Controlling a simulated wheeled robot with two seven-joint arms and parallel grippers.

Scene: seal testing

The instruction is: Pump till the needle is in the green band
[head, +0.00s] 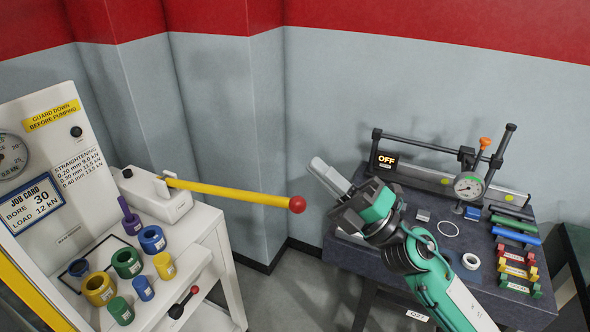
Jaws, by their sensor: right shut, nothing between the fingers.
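My left gripper is out of view.
A yellow bar (235,193) with a red ball end reaches from a white box (160,195) toward my right gripper. Coloured rings and cylinders (127,262) stand on the white press at left. An OFF display (387,160) and coloured blocks (515,255) are on the dark bench (350,250).

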